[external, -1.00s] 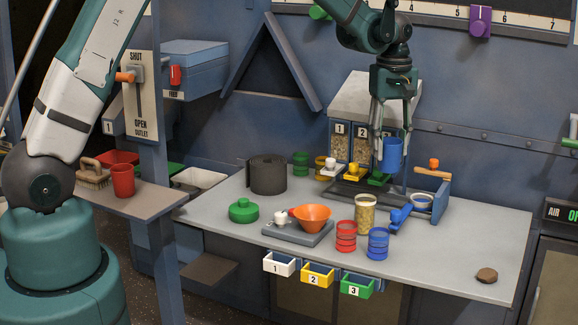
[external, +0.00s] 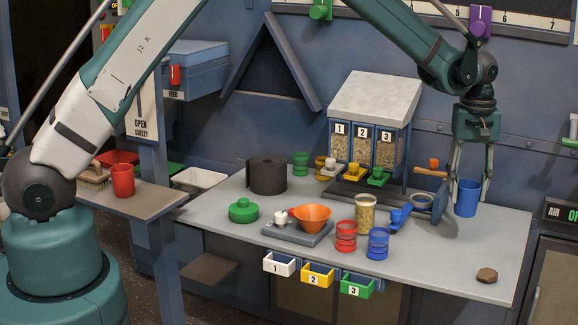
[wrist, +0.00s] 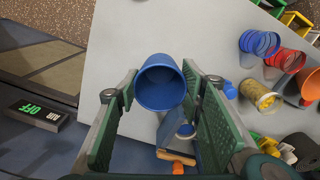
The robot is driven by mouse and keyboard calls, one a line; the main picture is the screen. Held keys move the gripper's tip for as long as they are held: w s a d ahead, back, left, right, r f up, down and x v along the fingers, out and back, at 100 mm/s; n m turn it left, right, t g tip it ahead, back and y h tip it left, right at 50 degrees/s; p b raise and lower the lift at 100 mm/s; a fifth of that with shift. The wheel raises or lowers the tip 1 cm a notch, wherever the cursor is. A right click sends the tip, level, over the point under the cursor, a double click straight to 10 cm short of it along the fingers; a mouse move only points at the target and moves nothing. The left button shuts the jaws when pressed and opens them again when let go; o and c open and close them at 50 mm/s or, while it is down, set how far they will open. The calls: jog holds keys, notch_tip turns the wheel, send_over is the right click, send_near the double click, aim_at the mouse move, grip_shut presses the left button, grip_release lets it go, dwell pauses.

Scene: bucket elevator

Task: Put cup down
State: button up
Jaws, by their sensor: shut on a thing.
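The blue cup (external: 467,200) is upright between the fingers of my gripper (external: 468,186), near the right rear of the grey table. My gripper points down and is shut on the cup. In the external view I cannot tell whether the cup's base touches the table or hangs just above it. In the wrist view the cup (wrist: 160,84) shows its open mouth and dark, seemingly empty inside, between the green finger pads of my gripper (wrist: 158,92).
The grey table (external: 450,270) has free room in front of the cup. A brown lump (external: 487,275) lies at its front right. A blue stand with an orange-handled part (external: 438,165) is close left. A jar (external: 365,214) and red (external: 346,237) and blue (external: 378,244) ringed containers stand farther left.

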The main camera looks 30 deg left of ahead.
aim_at(465, 211)
jog(key=shift+f, duration=3.15)
jog(key=shift+f+b, duration=0.35)
jog(key=shift+f, duration=1.5)
jog(key=shift+f, duration=0.15)
jog(key=o, duration=0.9)
jog(key=shift+c, duration=0.2)
